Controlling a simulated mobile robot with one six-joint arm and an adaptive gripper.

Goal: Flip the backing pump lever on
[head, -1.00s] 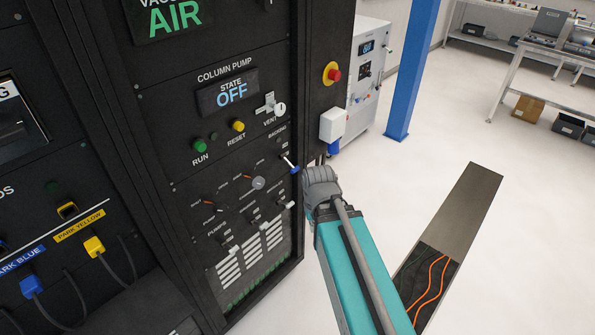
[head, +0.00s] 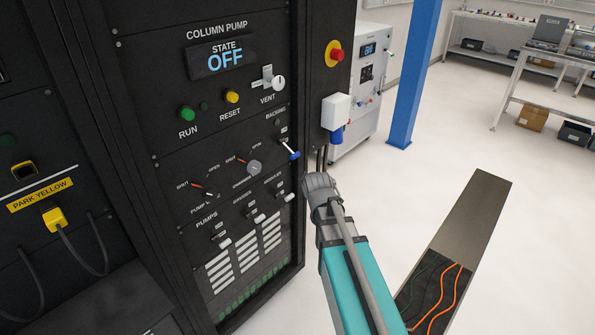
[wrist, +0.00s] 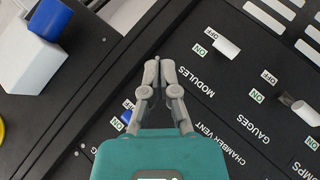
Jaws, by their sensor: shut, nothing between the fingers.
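The backing lever (head: 291,151), a white shaft with a blue tip, sticks out of the black panel under the BACKING label (head: 275,117). Its shaft slants down and right toward the tip. In the wrist view a blue-tipped lever (wrist: 127,116) shows left of my fingers, partly hidden, beside a green ON label (wrist: 117,124). My gripper (head: 321,157) is just right of the lever in the head view, in front of the cabinet's right edge. In the wrist view my gripper (wrist: 158,70) has its fingertips together, empty, apart from the lever.
A white box (head: 336,111) with a blue connector (head: 336,137) and a red emergency button (head: 337,55) protrude on the cabinet's right edge. A blue post (head: 415,75) stands behind. Floor to the right is mostly open.

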